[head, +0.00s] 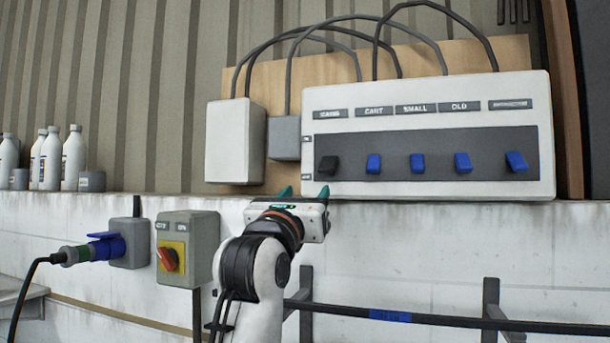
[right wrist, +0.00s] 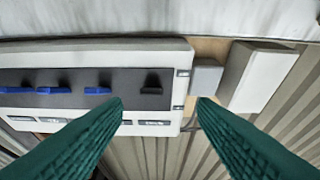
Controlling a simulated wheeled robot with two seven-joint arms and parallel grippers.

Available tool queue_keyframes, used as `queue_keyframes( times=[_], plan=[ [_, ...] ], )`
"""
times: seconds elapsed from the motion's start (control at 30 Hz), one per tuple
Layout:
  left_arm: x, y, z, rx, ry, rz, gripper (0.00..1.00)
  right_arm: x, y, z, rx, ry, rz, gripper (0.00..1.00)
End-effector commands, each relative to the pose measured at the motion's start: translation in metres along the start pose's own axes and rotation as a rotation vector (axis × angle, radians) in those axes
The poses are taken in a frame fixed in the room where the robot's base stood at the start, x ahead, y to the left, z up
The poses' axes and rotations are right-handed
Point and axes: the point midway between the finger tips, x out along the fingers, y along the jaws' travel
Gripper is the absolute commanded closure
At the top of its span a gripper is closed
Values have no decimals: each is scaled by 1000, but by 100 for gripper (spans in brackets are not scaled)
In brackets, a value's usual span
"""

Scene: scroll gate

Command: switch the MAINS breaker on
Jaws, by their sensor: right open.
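The MAINS breaker is a black toggle (head: 328,165) at the left end of a dark strip on the white breaker panel (head: 430,92), under the leftmost label. I cannot tell its switch position for sure. My right gripper (head: 305,190) is open and empty, its teal fingertips below and slightly left of the black toggle. In the right wrist view the picture is turned over; the black toggle (right wrist: 152,86) shows beyond the gap between the fingers (right wrist: 160,102), nearer the left finger. The fingers appear apart from it. My left gripper is not in view.
Several blue toggles (head: 417,163) sit right of the black one. A grey box (head: 284,138) and a larger pale box (head: 236,140) stand left of the panel. Below are a red rotary switch (head: 168,258) and a blue plug (head: 105,248). White bottles (head: 73,158) stand on the ledge.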

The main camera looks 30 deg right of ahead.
Motion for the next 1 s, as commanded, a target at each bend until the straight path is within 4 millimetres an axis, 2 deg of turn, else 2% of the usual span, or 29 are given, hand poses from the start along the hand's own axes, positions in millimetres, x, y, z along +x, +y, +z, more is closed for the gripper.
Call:
queue_keyframes(
  times=[0.07,0.13,0.33,0.47,0.57,0.8,1.0],
  plan=[
    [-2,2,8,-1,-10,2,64,5,0,-2,4,-3,-2,47],
    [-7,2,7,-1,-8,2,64,12,0,-3,5,-4,-2,47],
    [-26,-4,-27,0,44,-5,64,51,1,-5,1,-4,1,47],
    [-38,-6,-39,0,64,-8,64,78,0,-4,0,-5,1,47],
    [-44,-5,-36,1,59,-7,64,94,1,-4,1,-4,0,47],
    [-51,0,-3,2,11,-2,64,117,0,-2,3,-3,-1,47],
    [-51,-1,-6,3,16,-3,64,120,0,0,3,-3,-1,47]
  ],
)
